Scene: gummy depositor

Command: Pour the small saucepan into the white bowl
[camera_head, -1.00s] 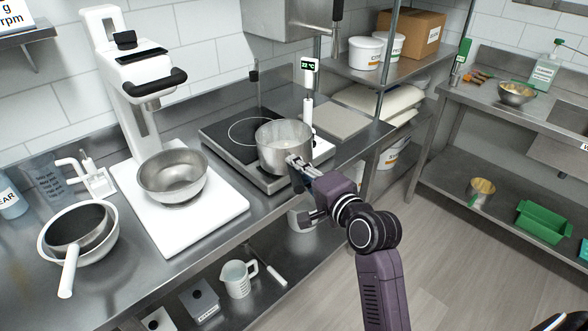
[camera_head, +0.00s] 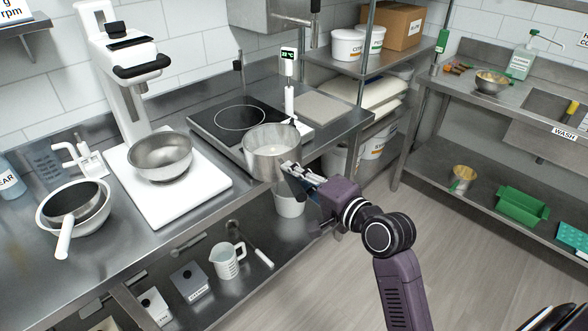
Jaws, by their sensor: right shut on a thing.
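A steel saucepan (camera_head: 272,158) with something pale inside is at the front right edge of the induction hob (camera_head: 225,122), roughly upright. I cannot tell whether its base touches the hob. My right gripper (camera_head: 290,168) is shut on its front right side, where the fingers hide the handle. My left gripper is not in view.
A steel mixing bowl (camera_head: 160,158) sits on a white board (camera_head: 190,200) under a white stand device (camera_head: 130,60), between the saucepan and the white bowl. A thermometer with a green display (camera_head: 288,62) stands behind the saucepan. A jug (camera_head: 228,260) is on the lower shelf.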

